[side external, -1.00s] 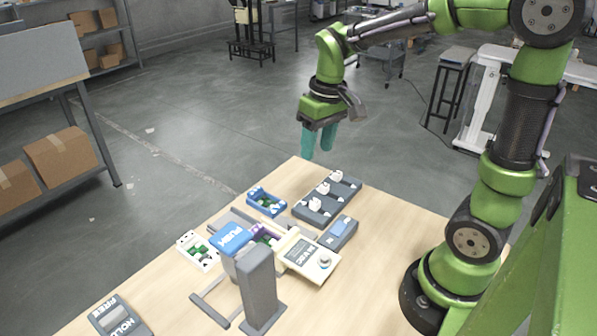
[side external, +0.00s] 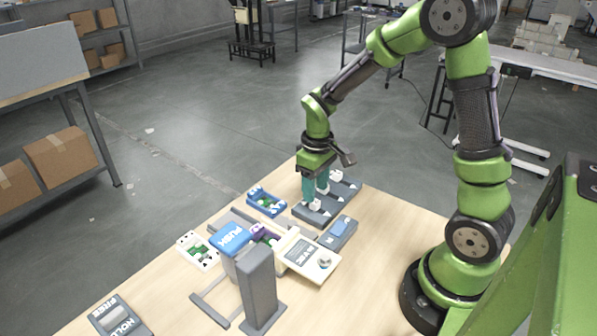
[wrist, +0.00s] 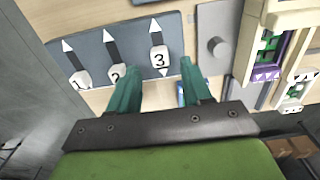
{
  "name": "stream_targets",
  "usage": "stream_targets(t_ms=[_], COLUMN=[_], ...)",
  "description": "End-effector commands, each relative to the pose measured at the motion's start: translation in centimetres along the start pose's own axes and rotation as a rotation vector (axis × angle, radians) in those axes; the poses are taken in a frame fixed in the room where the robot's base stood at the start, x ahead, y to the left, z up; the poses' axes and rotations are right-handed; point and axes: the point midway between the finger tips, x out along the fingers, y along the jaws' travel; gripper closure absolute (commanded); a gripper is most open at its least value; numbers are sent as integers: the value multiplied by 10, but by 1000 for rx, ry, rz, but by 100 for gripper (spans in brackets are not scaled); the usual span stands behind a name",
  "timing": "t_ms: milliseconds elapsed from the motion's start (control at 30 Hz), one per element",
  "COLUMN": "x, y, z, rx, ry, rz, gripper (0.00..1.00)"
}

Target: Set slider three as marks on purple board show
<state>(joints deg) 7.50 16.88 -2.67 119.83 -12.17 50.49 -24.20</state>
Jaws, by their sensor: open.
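The dark slider panel (wrist: 98,60) shows in the wrist view with three white knobs in slots with arrow ends. In the side view my gripper (side external: 316,192) is low over the slider panel (side external: 310,215). The purple board (wrist: 282,52) has white triangle marks and green parts inside a cream frame. Its full marking is too small to read.
A grey panel with a round knob (wrist: 217,46) lies beside the slider panel. In the side view, a blue tray (side external: 266,202), a blue PUSH block (side external: 231,239), a cream device (side external: 308,258) and a tall grey post (side external: 260,290) crowd the table. Bare wood lies at the front right.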

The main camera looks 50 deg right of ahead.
Motion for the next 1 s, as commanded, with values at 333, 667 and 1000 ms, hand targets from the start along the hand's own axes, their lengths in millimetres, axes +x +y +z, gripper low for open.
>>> stream_targets(t_ms=[333, 667, 1000], x=[35, 35, 35], y=[0, 0, 0], z=[0, 0, 0], rx=[1, 1, 1], ry=[0, 1, 1], rz=[-1, 0, 0], gripper=[51, 60, 100])
